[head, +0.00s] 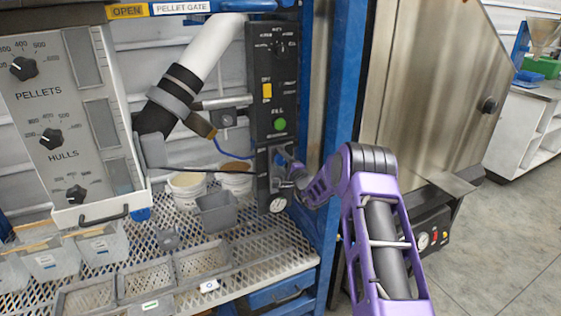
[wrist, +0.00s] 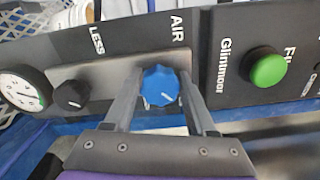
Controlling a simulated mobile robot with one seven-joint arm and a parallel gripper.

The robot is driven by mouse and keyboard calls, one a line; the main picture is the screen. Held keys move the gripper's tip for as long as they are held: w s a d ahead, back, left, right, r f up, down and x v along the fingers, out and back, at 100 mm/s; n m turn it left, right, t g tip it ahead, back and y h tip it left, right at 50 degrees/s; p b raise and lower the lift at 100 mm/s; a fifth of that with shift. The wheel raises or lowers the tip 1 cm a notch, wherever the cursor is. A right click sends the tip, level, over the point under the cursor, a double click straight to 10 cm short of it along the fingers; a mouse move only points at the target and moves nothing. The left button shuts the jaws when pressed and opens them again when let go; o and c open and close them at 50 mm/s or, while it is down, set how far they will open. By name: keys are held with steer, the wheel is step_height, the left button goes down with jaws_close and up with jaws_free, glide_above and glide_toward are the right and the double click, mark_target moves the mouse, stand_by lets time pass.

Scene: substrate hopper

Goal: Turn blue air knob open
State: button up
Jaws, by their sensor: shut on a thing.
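The blue air knob (wrist: 160,86) sits on the dark control panel under the label AIR in the wrist view. My gripper (wrist: 158,88) has one finger on each side of the knob and is shut on it. The knob's white pointer line points toward the lower right in that view. In the head view my gripper (head: 285,172) reaches the lower part of the panel (head: 262,148), and the knob is small and partly hidden there by the gripper.
A black knob (wrist: 71,95) and a round gauge (wrist: 21,88) lie left of the blue knob. A green button (wrist: 268,70) is to its right. A blue post (head: 338,110) stands close beside my arm. Grey bins (head: 216,212) and white buckets stand on the mesh shelf.

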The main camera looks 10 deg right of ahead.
steer(key=shift+n, duration=0.3)
steer(key=o, duration=1.4)
steer(key=p+v, duration=0.1)
steer(key=v, duration=1.6)
steer(key=shift+s, duration=0.2)
